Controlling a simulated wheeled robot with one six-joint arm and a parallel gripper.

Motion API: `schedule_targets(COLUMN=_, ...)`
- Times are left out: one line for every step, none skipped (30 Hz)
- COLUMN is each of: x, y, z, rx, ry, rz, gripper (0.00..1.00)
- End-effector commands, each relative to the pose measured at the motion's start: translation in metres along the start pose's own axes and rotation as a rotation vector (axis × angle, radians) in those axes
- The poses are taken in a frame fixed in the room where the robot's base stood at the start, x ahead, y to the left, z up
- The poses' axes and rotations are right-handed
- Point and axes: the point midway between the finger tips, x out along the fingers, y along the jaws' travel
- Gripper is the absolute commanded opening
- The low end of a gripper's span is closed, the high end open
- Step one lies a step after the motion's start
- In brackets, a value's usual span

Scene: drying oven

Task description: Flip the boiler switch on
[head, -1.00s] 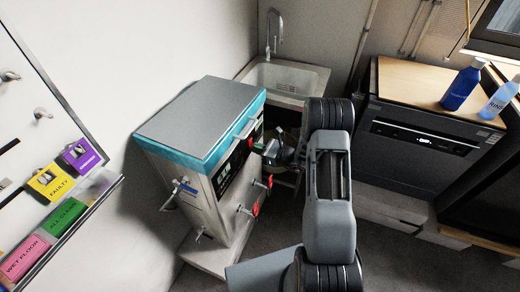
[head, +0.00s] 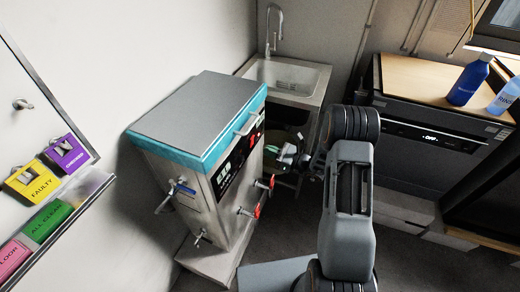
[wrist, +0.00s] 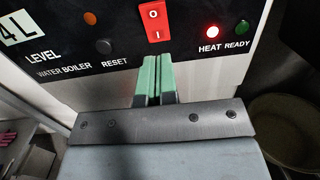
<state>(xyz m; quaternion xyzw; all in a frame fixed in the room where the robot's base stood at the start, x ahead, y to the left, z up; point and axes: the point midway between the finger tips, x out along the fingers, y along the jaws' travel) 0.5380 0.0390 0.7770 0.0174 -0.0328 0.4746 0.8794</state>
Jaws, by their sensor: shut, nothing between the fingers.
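The boiler (head: 195,115), a steel box with a grey lid and teal rim, stands in the middle left of the head view. Its black front panel fills the top of the wrist view. The red rocker switch (wrist: 155,22), marked O and I, sits on that panel. The red HEAT light (wrist: 211,31) glows; the green READY light (wrist: 243,27) looks dark. My gripper (wrist: 155,72) has green fingertips, shut together and empty, just below the switch in the wrist view. In the head view my gripper (head: 284,154) is apart from the panel, in front of it.
Red-handled taps (head: 258,210) stick out from the boiler's lower front. A sink (head: 290,78) stands behind, and a dark appliance with bottles (head: 467,83) on top is at right. A wall rack (head: 55,217) of coloured signs is at left.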

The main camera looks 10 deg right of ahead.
Motion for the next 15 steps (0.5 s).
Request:
schedule_targets(x=-0.013, y=-0.002, z=0.0, rx=0.001, ry=0.0, rz=-0.008, gripper=0.0)
schedule_targets(x=-0.019, y=-0.001, z=-0.001, rx=0.002, ry=0.001, rz=-0.006, gripper=0.0)
schedule_targets(x=-0.026, y=-0.001, z=-0.001, rx=0.002, ry=0.001, rz=-0.005, gripper=0.0)
schedule_targets(x=-0.032, y=0.0, z=-0.001, rx=0.002, ry=0.001, rz=-0.002, gripper=0.0)
schedule_targets(x=-0.037, y=0.0, z=-0.001, rx=0.002, ry=0.0, rz=-0.001, gripper=0.0)
schedule_targets(x=-0.043, y=0.001, z=-0.001, rx=0.001, ry=0.0, rz=0.001, gripper=0.0)
schedule_targets(x=-0.048, y=0.001, z=-0.001, rx=0.001, ry=0.0, rz=0.002, gripper=0.0)
schedule_targets(x=-0.053, y=0.001, z=-0.001, rx=0.001, ry=0.001, rz=0.004, gripper=0.0)
schedule_targets(x=-0.059, y=0.001, z=-0.001, rx=0.002, ry=0.001, rz=0.003, gripper=0.0)
schedule_targets(x=-0.063, y=0.002, z=-0.001, rx=0.002, ry=0.001, rz=0.004, gripper=0.0)
schedule_targets(x=-0.067, y=0.002, z=-0.001, rx=0.002, ry=0.0, rz=0.005, gripper=0.0)
schedule_targets(x=-0.072, y=0.001, z=-0.001, rx=0.002, ry=0.0, rz=0.004, gripper=0.0)
schedule_targets(x=-0.075, y=0.002, z=-0.001, rx=0.002, ry=0.0, rz=0.005, gripper=0.0)
schedule_targets(x=-0.077, y=0.002, z=-0.001, rx=0.002, ry=0.0, rz=0.006, gripper=0.0)
schedule_targets(x=-0.081, y=0.001, z=-0.001, rx=0.002, ry=0.0, rz=0.005, gripper=0.0)
